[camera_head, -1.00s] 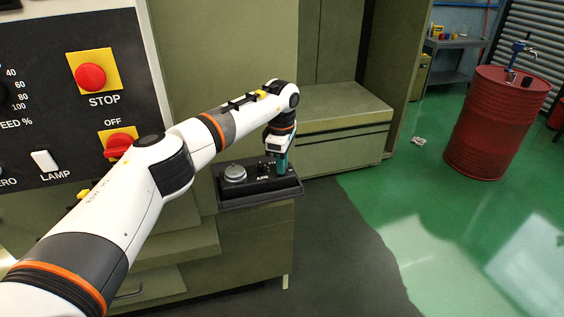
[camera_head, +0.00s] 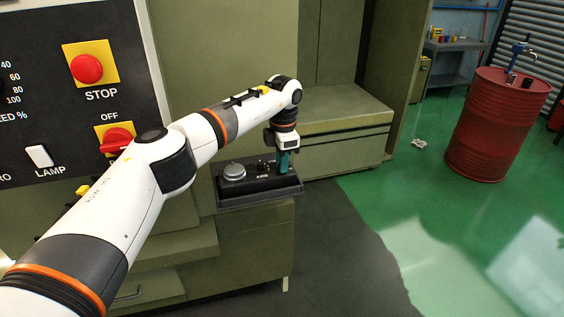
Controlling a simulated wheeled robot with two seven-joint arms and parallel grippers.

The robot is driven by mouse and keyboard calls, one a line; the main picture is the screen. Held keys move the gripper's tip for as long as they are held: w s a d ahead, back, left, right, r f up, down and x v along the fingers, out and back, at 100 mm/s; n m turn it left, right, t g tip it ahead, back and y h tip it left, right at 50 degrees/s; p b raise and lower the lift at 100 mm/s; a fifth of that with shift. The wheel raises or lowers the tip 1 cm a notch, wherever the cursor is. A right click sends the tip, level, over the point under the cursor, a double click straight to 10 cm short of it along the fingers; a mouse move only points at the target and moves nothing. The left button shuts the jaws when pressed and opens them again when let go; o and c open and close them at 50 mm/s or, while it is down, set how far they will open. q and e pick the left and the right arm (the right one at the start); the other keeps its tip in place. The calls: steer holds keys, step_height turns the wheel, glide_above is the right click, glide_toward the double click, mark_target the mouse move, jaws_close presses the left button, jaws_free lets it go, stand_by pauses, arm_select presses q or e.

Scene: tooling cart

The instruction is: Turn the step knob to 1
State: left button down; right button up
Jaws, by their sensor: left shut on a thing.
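A black control box (camera_head: 230,199) sits on the green cabinet ledge. A round silver dial (camera_head: 234,172) stands on its left part, and small dark controls (camera_head: 262,167) with a tiny white label are in the middle. My left gripper (camera_head: 284,168) points down at the right end of the box. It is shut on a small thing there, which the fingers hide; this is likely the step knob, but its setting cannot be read. My right gripper is not in view.
A panel at the left carries a red STOP button (camera_head: 87,69), a red OFF switch (camera_head: 116,139) and a white LAMP switch (camera_head: 39,156). A red drum (camera_head: 495,125) stands at the right on open green floor.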

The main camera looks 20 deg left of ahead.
arm_select(q)
steer(key=shift+n, duration=0.8)
steer(key=shift+w, duration=0.1)
steer(key=c, duration=1.3)
jaws_free()
steer(key=shift+r, duration=0.15)
steer(key=shift+r+b, duration=0.35)
step_height(320, 180, up, 11)
steer(key=b, duration=0.2)
steer(key=shift+s+d, duration=0.2)
steer(key=shift+s, duration=0.05)
